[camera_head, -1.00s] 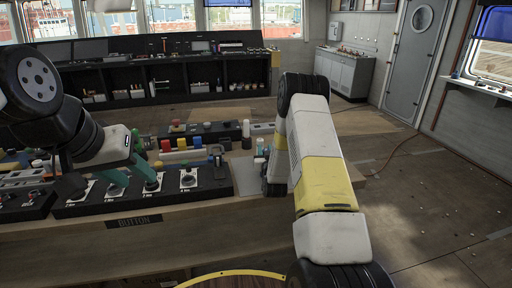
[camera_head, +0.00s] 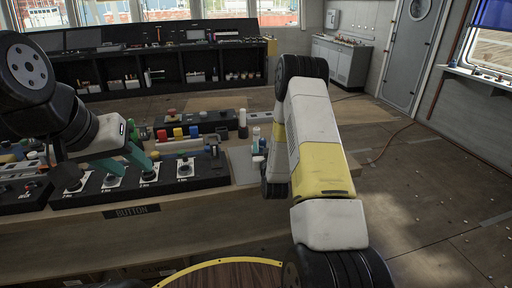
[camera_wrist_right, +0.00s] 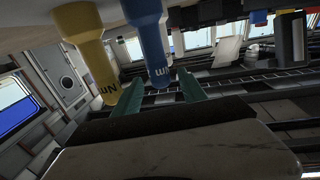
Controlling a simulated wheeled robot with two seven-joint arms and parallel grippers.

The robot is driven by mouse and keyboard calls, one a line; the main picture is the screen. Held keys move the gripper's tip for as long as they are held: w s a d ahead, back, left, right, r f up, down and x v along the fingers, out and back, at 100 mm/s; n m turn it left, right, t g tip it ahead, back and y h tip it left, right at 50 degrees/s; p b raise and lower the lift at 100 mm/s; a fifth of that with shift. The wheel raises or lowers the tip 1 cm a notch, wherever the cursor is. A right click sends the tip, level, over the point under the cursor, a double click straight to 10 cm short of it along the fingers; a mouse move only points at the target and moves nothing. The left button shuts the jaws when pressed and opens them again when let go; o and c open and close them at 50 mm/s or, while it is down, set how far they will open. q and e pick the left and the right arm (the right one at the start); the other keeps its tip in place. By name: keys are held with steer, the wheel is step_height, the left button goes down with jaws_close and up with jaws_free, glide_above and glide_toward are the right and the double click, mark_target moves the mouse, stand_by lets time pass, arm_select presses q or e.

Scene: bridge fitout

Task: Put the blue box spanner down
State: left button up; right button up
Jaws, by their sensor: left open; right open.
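The blue box spanner (camera_wrist_right: 150,45) shows in the right wrist view, where the picture is upside down. It stands out from the pale surface at the top, and its end lies between the two green fingers of my right gripper (camera_wrist_right: 158,92). The fingers are open, with a gap on each side of it. A similar yellow tool (camera_wrist_right: 82,42) is just left of it. In the head view my right gripper is mostly hidden behind my own arm. My left gripper (camera_head: 135,170) is open, with its teal fingers low over the switch panel (camera_head: 205,171).
The wooden desk (camera_head: 190,208) carries the panel, with coloured buttons (camera_head: 178,133) behind it. A grey mat (camera_head: 243,165) lies right of the panel, beside my right arm. A long console (camera_head: 110,75) stands at the back. Open floor (camera_head: 430,190) is on the right.

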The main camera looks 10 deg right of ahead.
steer(key=s, duration=0.5)
steer(key=s+a+r+g+y, duration=0.1)
steer(key=s+a+r+g, duration=0.15)
steer(key=r, duration=0.55)
steer(key=s+a+r+g+y, duration=0.1)
steer(key=s+a+r+g, duration=0.15)
steer(key=r, duration=0.55)
steer(key=s+a+r+g+y, duration=0.1)
steer(key=s+r+g, duration=0.2)
steer(key=s, duration=1.1)
steer(key=s+a+r+n+g, duration=0.1)
steer(key=s+r+g, duration=0.2)
steer(key=s, duration=1.1)
steer(key=shift+s+r+n+g+y, duration=0.2)
steer(key=shift+r+n+g+y, duration=0.15)
steer(key=shift+r, duration=0.6)
